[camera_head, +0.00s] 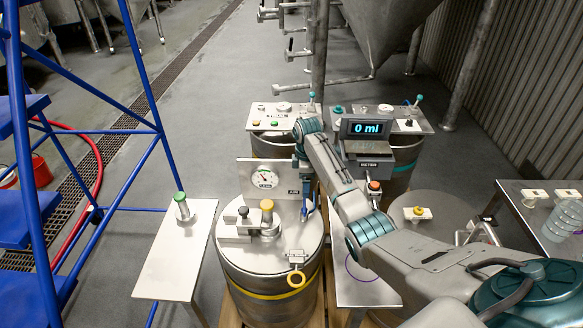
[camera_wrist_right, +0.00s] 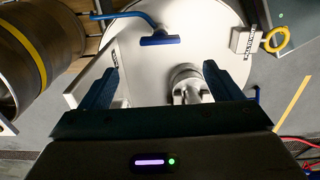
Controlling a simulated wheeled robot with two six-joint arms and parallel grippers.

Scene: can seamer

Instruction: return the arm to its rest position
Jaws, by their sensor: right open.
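My right arm (camera_head: 345,190) reaches in from the lower right of the head view, with its wrist bent down near the gauge panel. In the right wrist view my right gripper (camera_wrist_right: 162,67) is open, with its two dark blue fingers apart and nothing held between them. It is over the round pale top of a drum (camera_wrist_right: 205,35). A metal post (camera_wrist_right: 188,84) shows beyond the gap between the fingers; I cannot tell its distance from them. In the head view the fingers are not clearly visible. My left gripper is not in view.
The front drum (camera_head: 265,285) carries a clamp with a yellow knob (camera_head: 267,205) and a yellow ring (camera_head: 297,279). A gauge panel (camera_head: 264,180) and a meter reading 0 ml (camera_head: 367,128) stand behind. A side table (camera_head: 165,265) is left; clear cups (camera_head: 563,220) stand right.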

